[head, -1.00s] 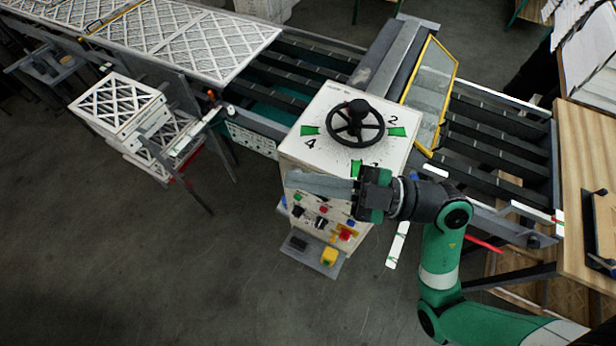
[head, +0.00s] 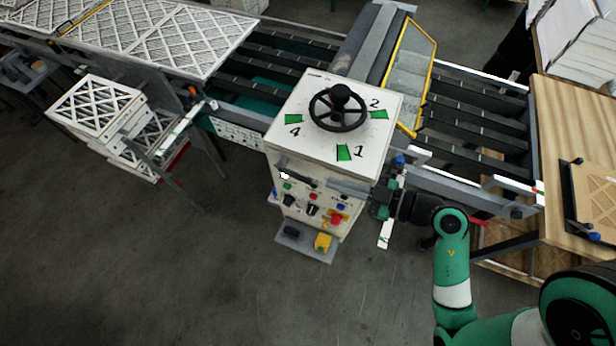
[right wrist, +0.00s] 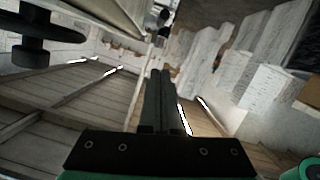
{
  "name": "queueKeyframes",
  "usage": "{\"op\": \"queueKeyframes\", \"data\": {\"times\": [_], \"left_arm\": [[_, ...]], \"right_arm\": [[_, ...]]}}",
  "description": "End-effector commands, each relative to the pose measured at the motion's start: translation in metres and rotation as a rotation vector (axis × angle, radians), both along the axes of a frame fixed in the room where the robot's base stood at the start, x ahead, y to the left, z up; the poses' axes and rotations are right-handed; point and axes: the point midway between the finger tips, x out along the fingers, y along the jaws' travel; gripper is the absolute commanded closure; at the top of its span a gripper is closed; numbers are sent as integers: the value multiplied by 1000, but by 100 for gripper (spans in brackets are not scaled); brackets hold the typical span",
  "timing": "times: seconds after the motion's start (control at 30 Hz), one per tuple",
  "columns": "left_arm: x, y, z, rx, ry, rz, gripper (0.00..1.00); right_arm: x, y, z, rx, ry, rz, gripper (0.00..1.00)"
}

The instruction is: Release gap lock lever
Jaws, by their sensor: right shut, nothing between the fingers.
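A white control cabinet (head: 281,150) carries a black handwheel (head: 340,122) on its top, with green marks and numbers around it. A short dark lever (head: 300,179) sits at the upper part of its front panel; I cannot tell for certain that it is the gap lock lever. My right gripper (head: 330,184) is shut and empty in front of the panel's right side, its tips pointing left near the lever. I cannot tell whether they touch anything. In the right wrist view the shut fingers (right wrist: 160,72) hold nothing. My left gripper is not in view.
Below the lever are buttons and knobs, with a red button (head: 336,218) on yellow and a yellow pedal (head: 322,242) at the foot. A blue knob (head: 400,160) stands at the cabinet's right. A roller conveyor (head: 470,130) runs behind. Open floor (head: 200,270) lies in front.

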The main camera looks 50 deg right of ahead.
Motion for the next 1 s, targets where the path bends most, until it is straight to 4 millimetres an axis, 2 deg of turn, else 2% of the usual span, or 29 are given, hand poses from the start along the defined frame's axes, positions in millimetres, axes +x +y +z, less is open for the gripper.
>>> {"op": "queueKeyframes", "data": {"times": [0.4,0.5,0.63,1.0], "left_arm": [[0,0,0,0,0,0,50],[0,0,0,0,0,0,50],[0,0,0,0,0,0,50],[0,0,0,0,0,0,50]], "right_arm": [[83,18,-23,0,-1,6,100],[80,11,-42,3,3,-2,100],[81,8,-54,1,0,1,100],[81,6,-59,-1,-2,2,100]]}}
